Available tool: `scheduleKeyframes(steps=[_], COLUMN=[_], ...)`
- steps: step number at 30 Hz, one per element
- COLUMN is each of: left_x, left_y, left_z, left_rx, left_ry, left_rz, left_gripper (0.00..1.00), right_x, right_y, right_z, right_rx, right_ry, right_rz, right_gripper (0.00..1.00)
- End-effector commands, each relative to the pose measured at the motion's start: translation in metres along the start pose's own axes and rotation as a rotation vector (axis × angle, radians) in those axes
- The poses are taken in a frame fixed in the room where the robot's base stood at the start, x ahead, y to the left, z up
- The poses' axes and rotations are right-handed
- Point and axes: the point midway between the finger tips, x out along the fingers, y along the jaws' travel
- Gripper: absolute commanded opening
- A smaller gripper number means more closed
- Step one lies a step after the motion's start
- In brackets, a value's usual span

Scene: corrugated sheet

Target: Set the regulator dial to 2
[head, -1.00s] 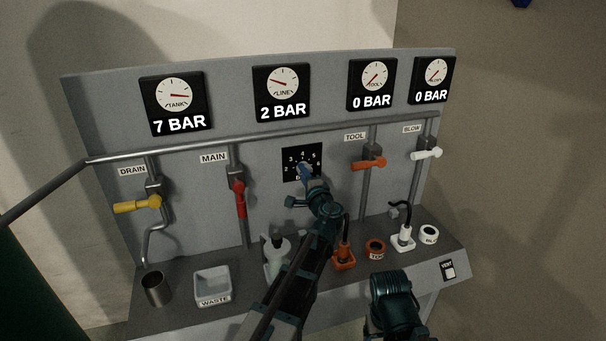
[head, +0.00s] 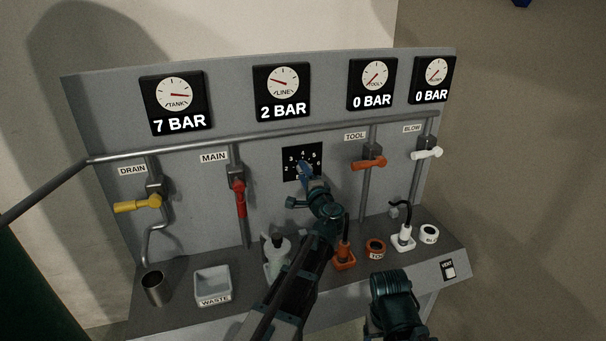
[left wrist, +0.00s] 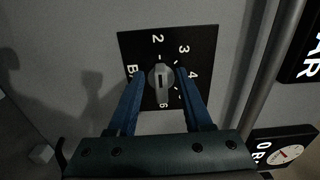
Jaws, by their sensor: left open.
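The regulator dial is a black square plate (head: 291,158) with white numbers, in the middle of the panel in the head view. In the left wrist view the plate (left wrist: 202,42) fills the upper middle, with a grey knob (left wrist: 161,78) that has a dark line on its face. I cannot tell which number the knob points to. My left gripper (left wrist: 161,76) is open, its blue fingers on either side of the knob; contact is unclear. In the head view the left gripper (head: 304,172) covers the knob. The LINE gauge (head: 282,92) reads 2 BAR.
A red MAIN handle (head: 239,199) hangs left of the dial and an orange TOOL handle (head: 369,163) sits right of it. A pipe runs above. A bottle (head: 277,254) and hose fittings stand on the shelf below. My right arm shows at the bottom.

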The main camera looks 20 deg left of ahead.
Motion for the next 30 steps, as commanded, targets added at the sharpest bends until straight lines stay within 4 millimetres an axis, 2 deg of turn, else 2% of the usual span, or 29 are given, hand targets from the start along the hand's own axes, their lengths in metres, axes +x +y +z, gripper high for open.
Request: scheduleKeyframes(steps=[12,18,24,30], left_x=[-0.085,-0.117,-0.133,-0.135], left_y=[0.0,0.0,0.0,0.0], left_z=[0.002,0.001,0.001,0.0], left_rx=[0.0,0.0,-0.001,-0.001], left_ry=[0.004,0.002,0.001,0.0], left_rz=[0.0,0.0,0.0,0.0], left_gripper=[0.5,0.5,0.5,0.5], right_x=[0.0,0.0,0.0,0.0], right_y=[0.0,0.0,0.0,0.0], right_z=[0.0,0.0,0.0,0.0], right_rx=[0.0,0.0,0.0,0.0], right_ry=[0.0,0.0,0.0,0.0], right_rz=[0.0,0.0,0.0,0.0], right_gripper=[0.78,0.78,0.78,0.78])
